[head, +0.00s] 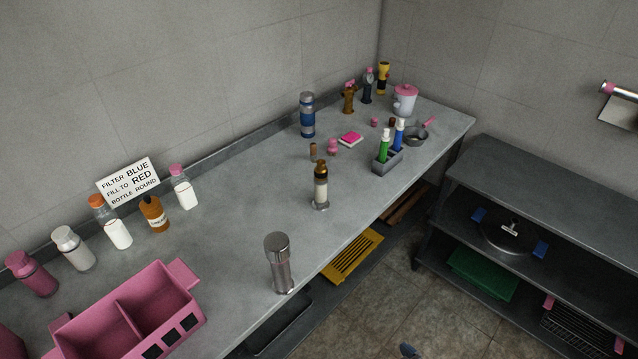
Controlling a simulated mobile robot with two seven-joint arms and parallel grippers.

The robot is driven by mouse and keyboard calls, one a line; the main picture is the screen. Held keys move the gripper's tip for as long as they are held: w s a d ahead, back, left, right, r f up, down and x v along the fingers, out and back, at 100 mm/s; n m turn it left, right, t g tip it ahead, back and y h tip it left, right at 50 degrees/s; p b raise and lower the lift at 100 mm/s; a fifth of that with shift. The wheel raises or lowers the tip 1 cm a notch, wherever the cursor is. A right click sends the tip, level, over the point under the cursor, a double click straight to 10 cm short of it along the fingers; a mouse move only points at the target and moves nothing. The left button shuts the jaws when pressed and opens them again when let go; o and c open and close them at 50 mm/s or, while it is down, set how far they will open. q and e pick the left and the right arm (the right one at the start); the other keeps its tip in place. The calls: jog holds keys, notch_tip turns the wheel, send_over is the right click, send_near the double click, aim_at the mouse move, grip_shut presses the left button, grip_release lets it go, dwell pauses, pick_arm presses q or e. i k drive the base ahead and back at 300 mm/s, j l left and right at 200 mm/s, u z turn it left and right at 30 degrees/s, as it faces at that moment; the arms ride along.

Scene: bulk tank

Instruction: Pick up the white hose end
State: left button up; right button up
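I cannot make out a white hose end anywhere in the head view. Neither of my grippers shows clearly.
A long grey counter (235,245) carries several bottles, a pink divided caddy (128,312), a steel cylinder (280,264) and a grey holder (387,163) with green and blue bottles. A dark shelf unit (560,190) stands right. The tiled floor (400,290) between looks mostly clear.

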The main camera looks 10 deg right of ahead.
aim_at(320, 203)
jog(key=i+l+u, duration=0.2)
jog(key=u, duration=0.15)
jog(key=i+l+u, duration=0.1)
jog(key=l+u, duration=0.25)
jog(key=i+l+u, duration=0.1)
jog(key=l+u, duration=0.25)
